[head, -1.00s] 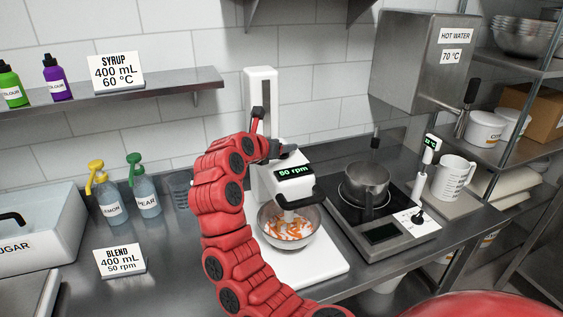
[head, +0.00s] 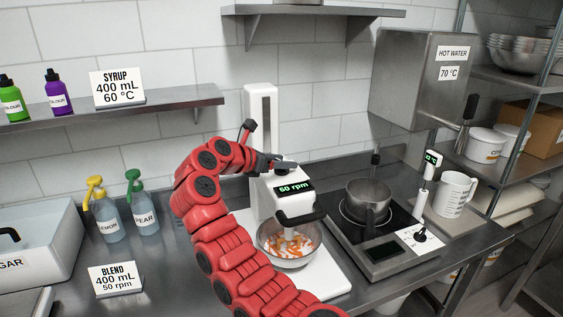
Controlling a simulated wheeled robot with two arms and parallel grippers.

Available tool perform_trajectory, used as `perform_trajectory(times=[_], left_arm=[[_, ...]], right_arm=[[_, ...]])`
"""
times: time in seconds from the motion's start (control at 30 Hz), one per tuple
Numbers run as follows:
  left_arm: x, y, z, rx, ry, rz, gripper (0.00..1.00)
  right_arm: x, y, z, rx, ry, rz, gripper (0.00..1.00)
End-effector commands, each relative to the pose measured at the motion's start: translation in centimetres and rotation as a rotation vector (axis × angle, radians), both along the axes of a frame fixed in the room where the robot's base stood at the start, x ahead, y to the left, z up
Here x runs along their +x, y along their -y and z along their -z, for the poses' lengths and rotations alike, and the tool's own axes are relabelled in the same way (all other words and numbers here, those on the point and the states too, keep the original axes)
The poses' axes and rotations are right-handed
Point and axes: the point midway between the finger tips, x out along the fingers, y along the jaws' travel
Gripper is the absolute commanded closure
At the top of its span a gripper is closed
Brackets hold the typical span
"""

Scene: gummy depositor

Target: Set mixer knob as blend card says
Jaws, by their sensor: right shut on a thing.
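The white mixer (head: 262,120) stands mid-counter, its lit display (head: 294,189) reading 50 rpm. The dark mixer knob (head: 287,164) sits on top of the mixer head. My right gripper (head: 277,161) comes to it from the left and is shut on it; the fingertips are small and partly hidden. The blend card (head: 117,279) at the lower left reads BLEND 400 mL, 50 rpm. A steel bowl (head: 268,243) with orange and white pieces is under the mixer head. My left gripper is not in view.
Right of the mixer are a hot plate with a pot (head: 368,200) and a white jug (head: 453,194). The syrup card (head: 117,88) is on the shelf. Bare counter lies between the blend card and my red arm.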

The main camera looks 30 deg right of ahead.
Motion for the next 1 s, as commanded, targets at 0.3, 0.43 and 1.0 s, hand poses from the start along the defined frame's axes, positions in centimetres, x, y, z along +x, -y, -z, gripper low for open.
perform_trajectory(times=[0.3, 0.43, 1.0], left_arm=[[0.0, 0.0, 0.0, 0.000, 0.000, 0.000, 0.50], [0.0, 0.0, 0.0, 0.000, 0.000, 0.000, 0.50], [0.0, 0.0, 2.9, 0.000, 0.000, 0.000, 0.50]], right_arm=[[0.0, 0.0, 0.2, 0.003, -0.003, 0.000, 0.12], [0.0, 0.0, 0.1, 0.002, -0.002, -0.001, 0.12], [-1.3, -8.5, -3.2, 0.000, 0.002, -0.006, 0.12]])
